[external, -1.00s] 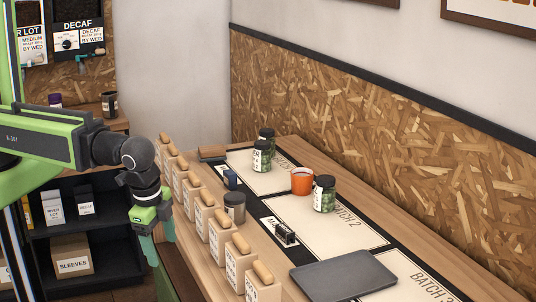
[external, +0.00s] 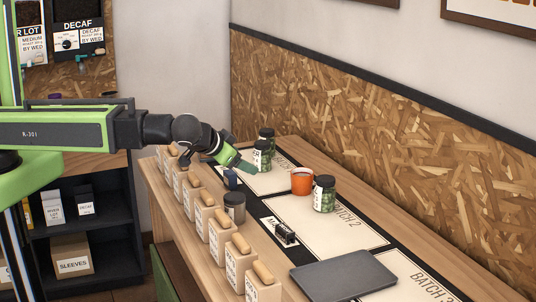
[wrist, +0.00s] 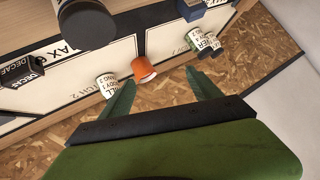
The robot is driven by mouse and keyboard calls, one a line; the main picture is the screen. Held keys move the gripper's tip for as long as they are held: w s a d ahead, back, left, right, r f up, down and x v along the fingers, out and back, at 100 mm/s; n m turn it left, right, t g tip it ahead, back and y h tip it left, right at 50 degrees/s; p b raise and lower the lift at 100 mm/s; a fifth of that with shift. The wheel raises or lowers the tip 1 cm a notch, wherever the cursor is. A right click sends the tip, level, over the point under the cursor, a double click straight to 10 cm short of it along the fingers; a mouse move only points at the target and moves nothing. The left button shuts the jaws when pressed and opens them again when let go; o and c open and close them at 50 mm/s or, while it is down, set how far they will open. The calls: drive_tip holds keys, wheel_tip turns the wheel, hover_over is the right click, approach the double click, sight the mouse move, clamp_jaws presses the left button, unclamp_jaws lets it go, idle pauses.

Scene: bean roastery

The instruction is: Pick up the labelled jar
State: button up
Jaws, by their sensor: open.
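A green jar with a dark lid and a white label (external: 262,157) stands on the far mat, with a second green jar (external: 267,137) close behind it. A third green jar (external: 324,196) stands on the middle mat. In the wrist view, the labelled jar of the far pair (wrist: 201,44) is beyond my right finger, and the middle-mat jar (wrist: 106,86), also with a printed label, is beyond my left finger. My gripper (external: 249,167) is open and empty, just left of the far pair in the external view; its fingers also show in the wrist view (wrist: 161,80).
An orange mug (external: 302,181) stands beside the middle-mat jar. A grey canister (external: 235,207), a blue object (external: 231,178) and a row of wooden-handled boxes (external: 219,230) line the near side. A dark tray (external: 343,276) lies at the front.

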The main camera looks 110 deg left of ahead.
drive_tip(key=s+a+f+n+y+b, duration=0.1)
drive_tip(key=s+a+f+n+b, duration=0.1)
drive_tip(key=a, duration=0.4)
drive_tip(key=s+a+f+n+y+b, duration=0.1)
drive_tip(key=a+n+b, duration=0.1)
drive_tip(key=a, duration=0.4)
drive_tip(key=n+b, duration=0.1)
drive_tip(key=n, duration=0.1)
approach(258, 145)
drive_tip(key=shift+g+y, duration=0.3)
drive_tip(key=b+x, duration=0.1)
drive_tip(key=x, duration=0.1)
drive_tip(key=b+x, duration=0.1)
drive_tip(key=x, duration=0.2)
drive_tip(key=w+x, duration=0.1)
drive_tip(key=x, duration=0.1)
drive_tip(key=shift+a+f+b, duration=0.1)
drive_tip(key=shift+f+b, duration=0.3)
drive_tip(key=shift+a+m, duration=0.15)
drive_tip(key=shift+m, duration=0.15)
drive_tip(key=b+x, duration=0.1)
drive_tip(key=x, duration=0.4)
drive_tip(key=shift+s+b, duration=0.15)
drive_tip(key=shift+b, duration=0.25)
drive_tip(key=shift+r, duration=0.1)
drive_tip(key=shift+c, duration=0.4)
clamp_jaws()
